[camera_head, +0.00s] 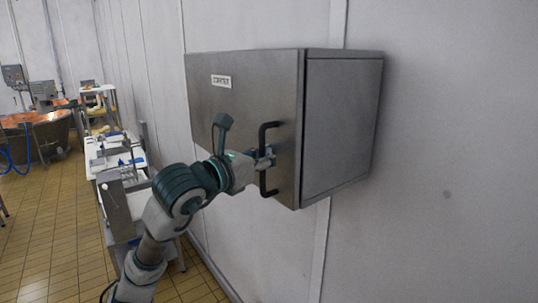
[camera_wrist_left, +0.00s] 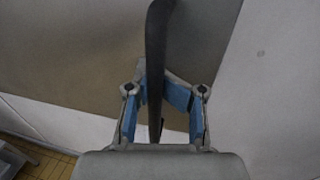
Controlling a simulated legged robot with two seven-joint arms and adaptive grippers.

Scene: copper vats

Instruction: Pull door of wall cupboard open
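The wall cupboard (camera_head: 245,115) is a grey metal box fixed to the white wall, with a small label on its door. The door looks shut, flush with the box. A black vertical bar handle (camera_head: 264,183) stands out near the door's right edge. My left gripper (camera_head: 266,158) is at the middle of the handle. In the left wrist view the handle (camera_wrist_left: 158,40) runs between the two blue-padded fingers of my left gripper (camera_wrist_left: 162,98). The fingers are apart, with a visible gap beside the bar. My right gripper is not in view.
A white wall (camera_head: 440,190) runs behind and beside the cupboard. Low white tables with equipment (camera_head: 115,160) stand along the wall at left. A copper vat (camera_head: 45,130) is farther back. The tiled floor (camera_head: 50,230) at left is mostly clear.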

